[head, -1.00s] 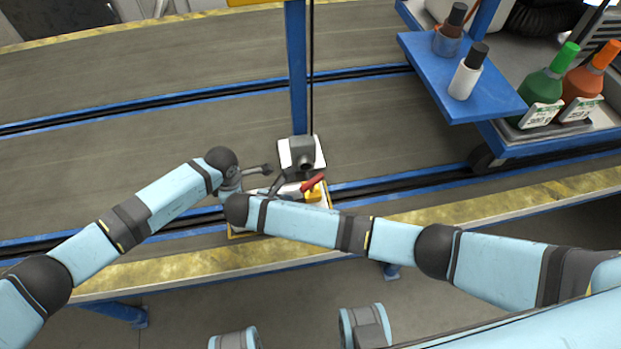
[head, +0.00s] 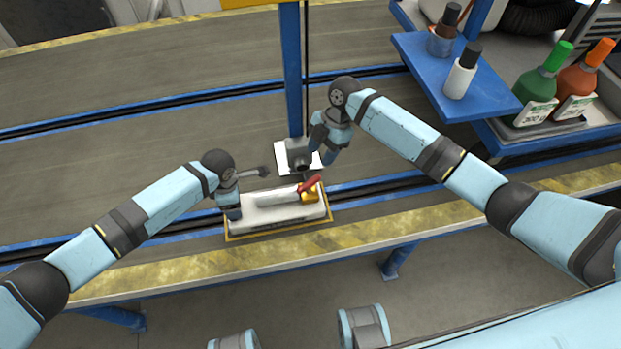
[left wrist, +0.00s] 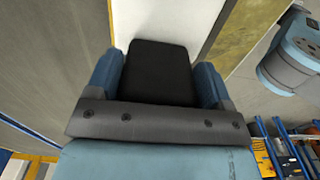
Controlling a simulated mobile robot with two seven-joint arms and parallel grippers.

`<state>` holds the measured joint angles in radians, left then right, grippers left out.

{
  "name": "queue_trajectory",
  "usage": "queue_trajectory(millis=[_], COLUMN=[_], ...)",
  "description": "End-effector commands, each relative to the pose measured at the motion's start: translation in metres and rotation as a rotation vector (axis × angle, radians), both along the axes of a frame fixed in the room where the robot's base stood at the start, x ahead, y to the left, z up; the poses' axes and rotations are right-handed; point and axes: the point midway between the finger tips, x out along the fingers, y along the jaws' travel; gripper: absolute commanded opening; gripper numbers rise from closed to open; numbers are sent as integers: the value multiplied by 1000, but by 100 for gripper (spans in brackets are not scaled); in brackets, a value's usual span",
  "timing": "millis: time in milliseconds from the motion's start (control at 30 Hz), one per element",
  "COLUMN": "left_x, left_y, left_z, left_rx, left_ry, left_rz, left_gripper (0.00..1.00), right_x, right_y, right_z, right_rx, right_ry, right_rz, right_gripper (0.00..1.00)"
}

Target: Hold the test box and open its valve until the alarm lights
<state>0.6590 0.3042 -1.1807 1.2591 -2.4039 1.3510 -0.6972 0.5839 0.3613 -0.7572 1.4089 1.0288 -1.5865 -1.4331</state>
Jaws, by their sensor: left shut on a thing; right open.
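The test box (head: 270,213) is a long white box lying on a yellow-edged base at the front of the bench. Its valve has a red lever (head: 311,184) and a yellow body (head: 314,196) at the box's right end. My left gripper (head: 232,212) is shut on the box's left end. In the left wrist view, my left gripper's fingers (left wrist: 157,80) lie either side of a black part (left wrist: 158,62), with the white box beyond. My right gripper (head: 327,158) is open and empty, above and right of the lever, apart from it. I see no lit alarm.
A grey device (head: 298,153) on a white plate stands behind the box, at the foot of a blue post (head: 292,70), close to my right gripper. A blue shelf (head: 490,98) with bottles is at the right. The bench's left part is clear.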

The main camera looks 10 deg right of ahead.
Motion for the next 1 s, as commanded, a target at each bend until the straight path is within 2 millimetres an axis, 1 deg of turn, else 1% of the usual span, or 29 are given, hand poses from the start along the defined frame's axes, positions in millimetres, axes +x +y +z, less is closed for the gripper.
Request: queue_trajectory(millis=[100,300,500,667,900,933,967,1000], left_x=[0,0,0,0,0,0,0,0], left_y=[0,0,0,0,0,0,0,0], left_z=[0,0,0,0,0,0,0,0], left_rx=[-1,-1,-1,-1,-1,-1,-1,-1], left_ry=[0,0,0,0,0,0,0,0], left_rz=[0,0,0,0,0,0,0,0], left_gripper=[41,41,41,41,41,41,41,41], right_x=[-5,-13,-17,-19,-19,-19,-19,-19], right_y=[9,22,31,34,34,34,34,34], right_z=[-23,-60,-84,-92,-92,-92,-92,-92], right_rx=[-1,-3,-4,-3,-4,-4,-4,-4], right_ry=[4,3,3,1,1,1,1,1], right_rz=[1,1,1,2,2,2,2,2], right_gripper=[45,45,45,45,45,42,36,26])
